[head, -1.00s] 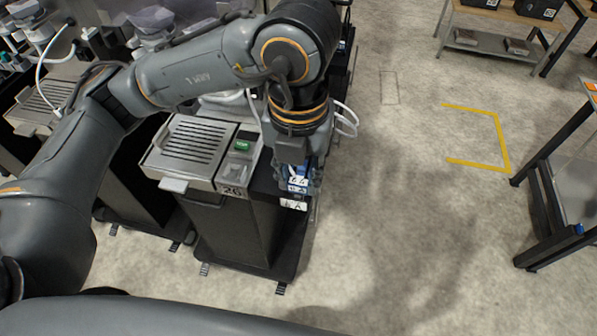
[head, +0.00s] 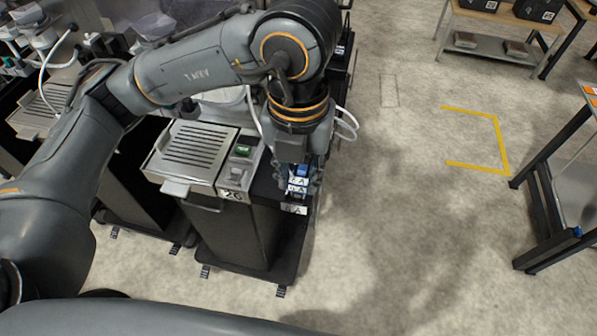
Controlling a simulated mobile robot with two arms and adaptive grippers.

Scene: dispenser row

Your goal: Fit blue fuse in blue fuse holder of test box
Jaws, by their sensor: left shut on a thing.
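My left gripper (head: 296,176) points down over the right end of the dispenser stand numbered 26. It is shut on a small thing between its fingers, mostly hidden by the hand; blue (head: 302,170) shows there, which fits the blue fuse. White labels with "A" markings (head: 297,184) show just below the fingers, apparently on the test box (head: 294,209) at the stand's front right corner. The blue fuse holder cannot be made out, and I cannot tell whether the fuse touches it. My right gripper is not in view.
A grey drip tray (head: 196,150) and a small panel with a green display (head: 243,150) lie left of the gripper on the same stand. White hoses (head: 346,124) hang close behind the wrist. Open floor (head: 400,240) lies to the right, with a table beyond.

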